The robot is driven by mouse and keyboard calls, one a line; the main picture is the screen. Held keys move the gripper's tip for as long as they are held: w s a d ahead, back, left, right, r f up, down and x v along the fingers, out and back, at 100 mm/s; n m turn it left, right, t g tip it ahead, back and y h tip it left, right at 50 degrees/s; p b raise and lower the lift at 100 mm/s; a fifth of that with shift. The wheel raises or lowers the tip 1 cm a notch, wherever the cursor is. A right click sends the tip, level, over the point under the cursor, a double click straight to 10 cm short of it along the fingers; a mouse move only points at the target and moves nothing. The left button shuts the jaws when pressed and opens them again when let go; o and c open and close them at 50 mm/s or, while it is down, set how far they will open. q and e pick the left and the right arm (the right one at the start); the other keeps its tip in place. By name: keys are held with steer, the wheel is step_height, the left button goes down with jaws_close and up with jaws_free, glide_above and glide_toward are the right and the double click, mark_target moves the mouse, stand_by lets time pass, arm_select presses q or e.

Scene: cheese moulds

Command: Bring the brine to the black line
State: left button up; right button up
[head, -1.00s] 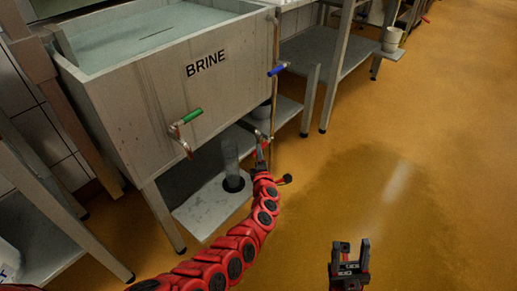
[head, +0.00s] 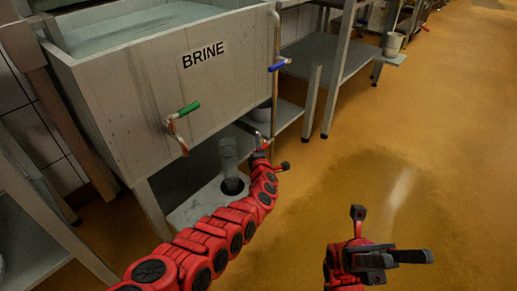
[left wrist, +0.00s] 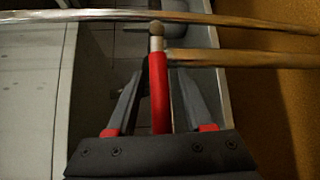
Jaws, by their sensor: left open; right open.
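The brine tank (head: 150,95), a grey box labelled BRINE, stands at upper left with pale liquid (head: 120,30) inside. I cannot make out a black line clearly. A green-handled valve (head: 183,112) is on its front, and a blue-handled valve (head: 279,65) is on the pipe at its right corner. My left gripper (head: 260,143) is low beside that corner. In the left wrist view, a red handle (left wrist: 159,95) with a metal end lies between its open fingers; I cannot tell whether they touch it. My right gripper (head: 392,234) is open and empty over the floor.
A clear cylinder (head: 228,155) stands on the low shelf (head: 195,208) under the tank, beside my left arm. Steel tables (head: 325,55) and a white bucket (head: 393,44) stand behind. The orange floor (head: 450,150) at right is clear, with a dark wet-looking patch.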

arm_select(q)
steer(key=shift+c, duration=0.4)
jaws_close()
stand_by(1.2)
